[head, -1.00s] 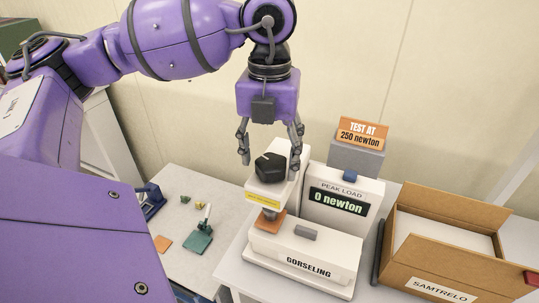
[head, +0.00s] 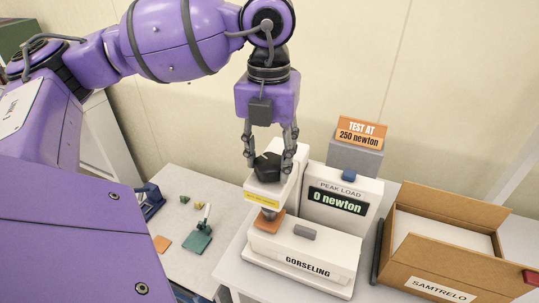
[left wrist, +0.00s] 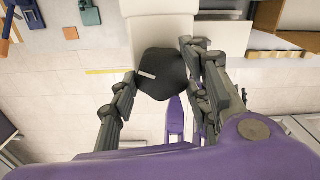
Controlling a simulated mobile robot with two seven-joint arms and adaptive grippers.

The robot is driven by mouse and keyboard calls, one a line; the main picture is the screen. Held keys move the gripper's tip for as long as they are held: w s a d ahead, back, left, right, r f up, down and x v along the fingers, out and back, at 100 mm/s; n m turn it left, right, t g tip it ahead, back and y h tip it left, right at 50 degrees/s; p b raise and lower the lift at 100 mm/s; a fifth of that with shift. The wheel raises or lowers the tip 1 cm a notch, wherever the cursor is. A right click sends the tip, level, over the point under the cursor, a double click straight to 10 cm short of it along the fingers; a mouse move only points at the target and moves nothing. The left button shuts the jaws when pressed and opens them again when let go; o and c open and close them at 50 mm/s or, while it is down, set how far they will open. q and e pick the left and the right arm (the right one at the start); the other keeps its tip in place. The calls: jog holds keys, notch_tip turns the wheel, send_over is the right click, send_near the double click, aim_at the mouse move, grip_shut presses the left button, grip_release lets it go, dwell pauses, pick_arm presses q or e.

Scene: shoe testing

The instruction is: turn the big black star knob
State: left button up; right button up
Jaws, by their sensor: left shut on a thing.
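The big black star knob (head: 268,167) sits on top of the white arm of the tester labelled GORSELING. A pale mark on the knob shows in the left wrist view (left wrist: 160,84). My left gripper (head: 269,164) points straight down over the knob, its fingers on the knob's left and right sides. It is shut on the knob; in the left wrist view the fingers (left wrist: 160,85) stand on both sides of it. The display (head: 338,202) reads PEAK LOAD 0 newton. My right gripper is not in view.
An orange sign (head: 362,134) reading TEST AT 250 newton stands behind the display. An open cardboard box (head: 480,268) labelled SAMTRELO stands at the right. A green stand (head: 198,241) and small pieces lie on the table at the left.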

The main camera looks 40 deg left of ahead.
aim_at(268, 160)
pick_arm(q)
jog(key=shift+a+m+b, duration=0.1)
jog(key=shift+m+b, duration=0.25)
jog(key=shift+m, duration=2.15)
jog(key=o, duration=1.1)
jog(key=shift+w+r, duration=0.1)
jog(key=shift+r, duration=0.25)
notch_tip(268, 160, up, 11)
jog(key=shift+r, duration=0.2)
